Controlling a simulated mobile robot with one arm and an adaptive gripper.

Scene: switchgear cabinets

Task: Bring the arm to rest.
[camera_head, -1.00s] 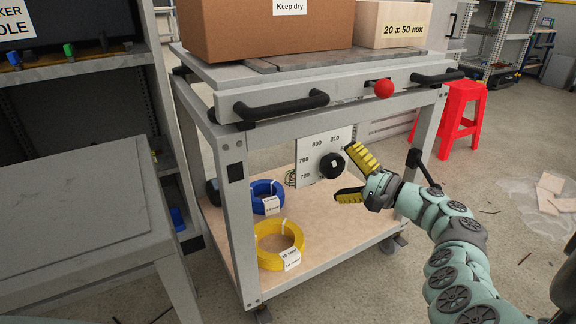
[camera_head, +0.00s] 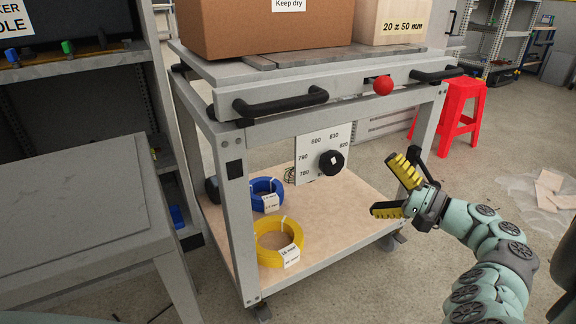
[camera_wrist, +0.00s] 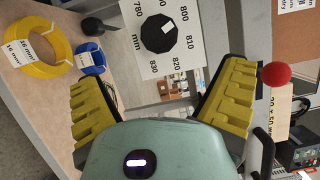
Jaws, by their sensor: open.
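My gripper (camera_head: 390,192) is open and empty, with its yellow ribbed fingers spread apart. In the head view it is in the air at the front right of the grey cart, to the right of the black knob (camera_head: 331,162) and its white dial plate (camera_head: 309,150). The fingers are apart from the knob. In the wrist view the knob (camera_wrist: 158,34) and dial plate (camera_wrist: 178,62) show beyond the fingers, between and above them. My arm reaches in from the lower right.
The cart (camera_head: 232,215) has a red ball (camera_head: 383,86) and black handles at its top. A blue coil (camera_head: 267,194) and a yellow coil (camera_head: 279,240) lie on its lower shelf. A red stool (camera_head: 462,115) stands behind right. Wood pieces (camera_head: 548,181) lie on the floor.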

